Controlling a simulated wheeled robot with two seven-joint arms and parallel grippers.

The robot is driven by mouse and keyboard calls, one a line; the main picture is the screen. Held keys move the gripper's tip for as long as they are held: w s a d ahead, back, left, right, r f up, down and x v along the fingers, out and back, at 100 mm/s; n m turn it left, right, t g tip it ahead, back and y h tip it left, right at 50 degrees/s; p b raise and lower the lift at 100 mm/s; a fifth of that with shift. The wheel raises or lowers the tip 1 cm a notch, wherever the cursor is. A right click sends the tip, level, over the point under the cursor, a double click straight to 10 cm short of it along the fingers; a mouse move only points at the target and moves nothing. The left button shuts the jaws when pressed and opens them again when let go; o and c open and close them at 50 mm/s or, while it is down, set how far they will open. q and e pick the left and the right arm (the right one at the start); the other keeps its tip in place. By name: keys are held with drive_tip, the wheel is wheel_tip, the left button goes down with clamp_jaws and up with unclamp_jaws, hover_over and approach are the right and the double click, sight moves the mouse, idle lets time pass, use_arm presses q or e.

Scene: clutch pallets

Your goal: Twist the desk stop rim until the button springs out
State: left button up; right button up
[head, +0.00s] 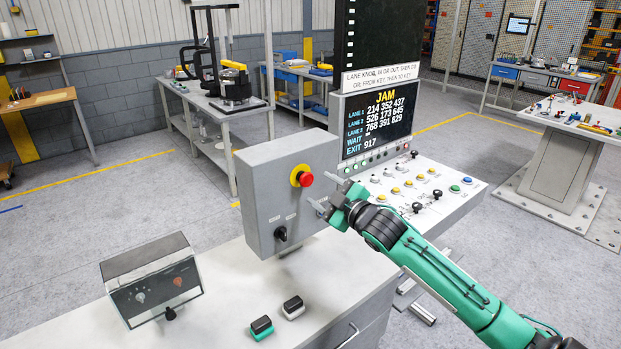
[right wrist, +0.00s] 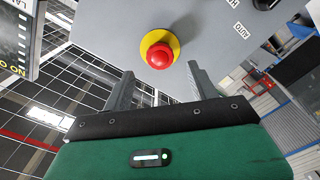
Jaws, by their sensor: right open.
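The red stop button (head: 305,179) with its yellow surround (head: 295,174) is on the front of a grey box (head: 268,212) on the desk. In the right wrist view the red button (right wrist: 159,56) and yellow ring (right wrist: 146,42) sit beyond and between my fingertips. My right gripper (head: 325,193) is open, its two fingers apart, facing the box just right of the button. It also shows in the right wrist view (right wrist: 160,85), with nothing between the fingers. My left gripper is not in view.
A black knob (head: 281,234) sits lower on the same box. A sloped panel (head: 455,184) of buttons and levers lies behind my right arm, below a screen (head: 378,115) reading JAM.

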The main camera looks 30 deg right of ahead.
sight(308, 181)
drive_tip(key=w+p, duration=0.1)
drive_tip(key=w, duration=0.2)
drive_tip(key=shift+w+a+r, duration=0.1)
drive_tip(key=shift+w+r, duration=0.05)
drive_tip(key=shift+w, duration=0.2)
drive_tip(key=shift+w+a+p, duration=0.1)
drive_tip(key=shift+w+p, duration=0.3)
drive_tip(key=shift+w, duration=0.5)
drive_tip(key=shift+c, duration=0.2)
drive_tip(key=c, duration=1)
